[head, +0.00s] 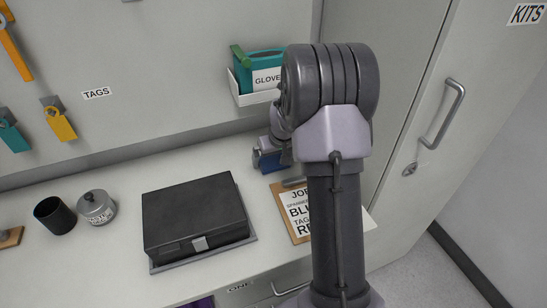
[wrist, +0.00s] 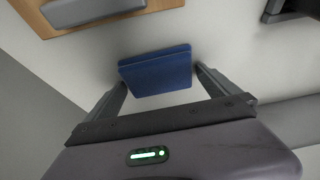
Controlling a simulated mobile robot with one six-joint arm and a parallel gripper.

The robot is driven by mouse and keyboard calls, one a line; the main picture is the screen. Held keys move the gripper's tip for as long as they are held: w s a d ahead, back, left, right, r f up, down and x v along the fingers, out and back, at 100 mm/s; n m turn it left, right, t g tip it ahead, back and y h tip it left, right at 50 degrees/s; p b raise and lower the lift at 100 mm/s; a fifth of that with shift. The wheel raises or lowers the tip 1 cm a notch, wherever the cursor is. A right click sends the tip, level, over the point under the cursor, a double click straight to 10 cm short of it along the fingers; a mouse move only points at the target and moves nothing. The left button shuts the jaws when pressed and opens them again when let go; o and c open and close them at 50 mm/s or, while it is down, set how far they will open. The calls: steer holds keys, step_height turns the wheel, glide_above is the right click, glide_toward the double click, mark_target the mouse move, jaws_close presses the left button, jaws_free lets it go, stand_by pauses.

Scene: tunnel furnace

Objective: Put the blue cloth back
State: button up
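The blue cloth (wrist: 155,72) is a folded, block-like piece between the two fingers of my gripper (wrist: 160,78) in the wrist view. In the head view the blue cloth (head: 268,160) shows at the end of my gripper (head: 274,155), over the white counter to the right of the black case. My arm hides part of the gripper there. The gap between cloth and counter is hard to judge.
A clipboard (head: 285,212) lies close by on the counter. The black case (head: 195,215), a dark cup (head: 54,215) and a lidded metal pot (head: 97,207) stand leftward. A glove box (head: 262,73) sits in a white wall holder (head: 240,92). A tall cabinet (head: 410,130) stands right.

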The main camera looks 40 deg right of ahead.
steer(key=shift+r+p, duration=0.35)
steer(key=shift+r, duration=0.05)
steer(key=p+v, duration=0.4)
steer(key=v, duration=0.7)
steer(key=s+a+r+y, duration=0.1)
steer(key=s+a+r, duration=0.3)
steer(key=a+r, duration=0.7)
steer(key=s+a+r+m+t+y, duration=0.1)
steer(key=s+a+r+y, duration=0.1)
steer(key=s+a, duration=1.5)
steer(key=shift+s+a+r, duration=0.25)
steer(key=shift+s+r, duration=0.05)
steer(key=shift+s, duration=0.9)
